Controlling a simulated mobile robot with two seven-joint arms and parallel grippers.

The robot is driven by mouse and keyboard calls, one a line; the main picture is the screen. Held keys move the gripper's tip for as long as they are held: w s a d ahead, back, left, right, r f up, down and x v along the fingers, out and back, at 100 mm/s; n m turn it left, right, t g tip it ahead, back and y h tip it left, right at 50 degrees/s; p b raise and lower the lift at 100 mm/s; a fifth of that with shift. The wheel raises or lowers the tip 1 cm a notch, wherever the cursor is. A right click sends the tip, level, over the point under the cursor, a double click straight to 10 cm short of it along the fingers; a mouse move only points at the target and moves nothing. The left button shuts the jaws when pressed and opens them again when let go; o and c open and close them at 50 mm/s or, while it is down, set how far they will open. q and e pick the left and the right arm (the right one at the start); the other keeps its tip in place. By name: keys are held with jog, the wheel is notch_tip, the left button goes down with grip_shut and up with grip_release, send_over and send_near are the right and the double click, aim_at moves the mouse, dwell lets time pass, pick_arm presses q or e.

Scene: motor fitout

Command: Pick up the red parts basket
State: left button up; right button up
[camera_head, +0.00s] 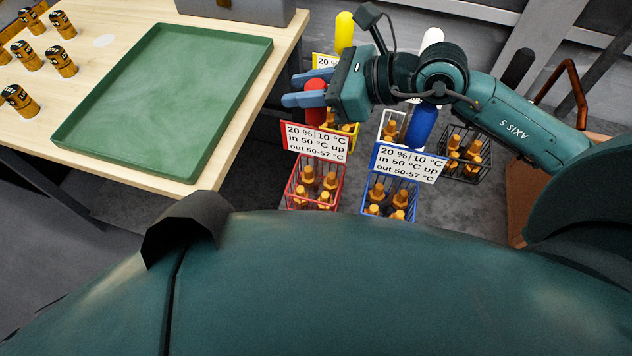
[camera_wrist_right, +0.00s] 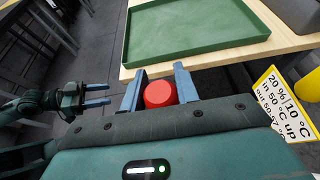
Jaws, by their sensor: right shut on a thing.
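The red parts basket (camera_head: 316,186) stands below the right arm in the head view, with several orange-brown parts inside. Its red-edged sign reads "20 % | 10 °C in 50 °C up out 50-57 °C", and its red handle top rises above the sign. My right gripper (camera_head: 306,92) is shut on that red handle. In the right wrist view the round red handle end (camera_wrist_right: 160,94) sits between the two blue fingers. My left gripper (camera_wrist_right: 97,95) shows at the left of the right wrist view, its fingers apart and empty.
A blue basket (camera_head: 389,197) stands close on the right, with yellow, white and black baskets behind. A wooden table (camera_head: 205,182) with an empty green tray (camera_head: 165,95) and several orange-black cans (camera_head: 60,61) is at left. A brown box is at far right.

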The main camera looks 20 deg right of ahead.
grip_shut()
dwell(0.7)
notch_tip(320, 180, up, 10)
jog(key=shift+r+p, duration=0.15)
jog(key=shift+p, duration=0.2)
dwell(0.4)
